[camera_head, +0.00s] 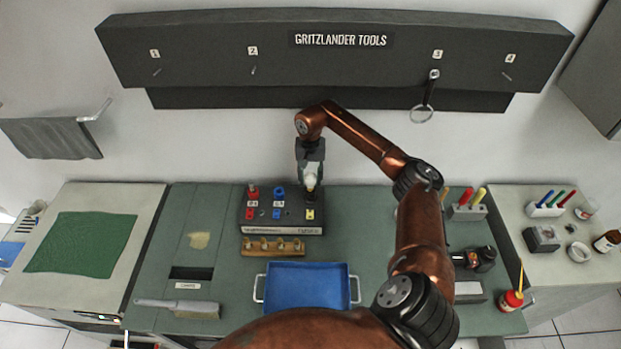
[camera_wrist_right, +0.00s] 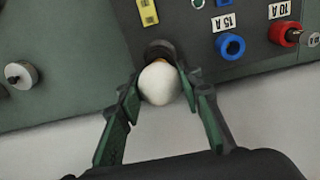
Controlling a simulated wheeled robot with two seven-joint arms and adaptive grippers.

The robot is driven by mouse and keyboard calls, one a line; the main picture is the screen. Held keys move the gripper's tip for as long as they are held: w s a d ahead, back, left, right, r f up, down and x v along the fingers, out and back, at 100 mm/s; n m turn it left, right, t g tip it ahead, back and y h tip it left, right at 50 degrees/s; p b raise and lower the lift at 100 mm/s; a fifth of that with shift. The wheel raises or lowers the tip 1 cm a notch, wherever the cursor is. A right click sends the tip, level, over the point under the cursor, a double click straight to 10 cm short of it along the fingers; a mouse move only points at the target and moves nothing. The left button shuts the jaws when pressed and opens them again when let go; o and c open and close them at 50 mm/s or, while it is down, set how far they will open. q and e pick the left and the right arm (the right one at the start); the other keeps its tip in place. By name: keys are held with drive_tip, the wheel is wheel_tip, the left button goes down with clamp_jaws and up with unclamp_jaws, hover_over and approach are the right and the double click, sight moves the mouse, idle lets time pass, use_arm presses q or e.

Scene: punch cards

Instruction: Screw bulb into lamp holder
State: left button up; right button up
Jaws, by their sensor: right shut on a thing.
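My right gripper (camera_wrist_right: 160,95) is shut on a white round bulb (camera_wrist_right: 158,84), with one green finger on each side of it. In the right wrist view the bulb's base meets a dark round lamp holder (camera_wrist_right: 158,48) on the grey panel box (camera_wrist_right: 195,30). How deep the base sits in the holder is hidden. In the head view the bulb (camera_head: 311,178) shows upright below my right gripper (camera_head: 311,184), at the back right of the box (camera_head: 283,229). My left gripper is not in view.
The box also carries red, blue and yellow fittings. In front are a wooden rack (camera_head: 272,247) and a blue tray (camera_head: 352,297). A tool block (camera_head: 467,211) with coloured handles stands right of my arm.

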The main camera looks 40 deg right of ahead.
drive_tip(key=shift+f+b, duration=0.6)
drive_tip(key=shift+b, duration=0.15)
idle(0.9)
drive_tip(key=m, duration=0.3)
drive_tip(key=shift+m, duration=0.4)
drive_tip(key=m, duration=0.4)
drive_tip(key=shift+p, duration=0.35)
drive_tip(key=m, duration=0.4)
drive_tip(key=m+p, duration=0.1)
drive_tip(key=m, duration=0.3)
drive_tip(key=o, duration=1)
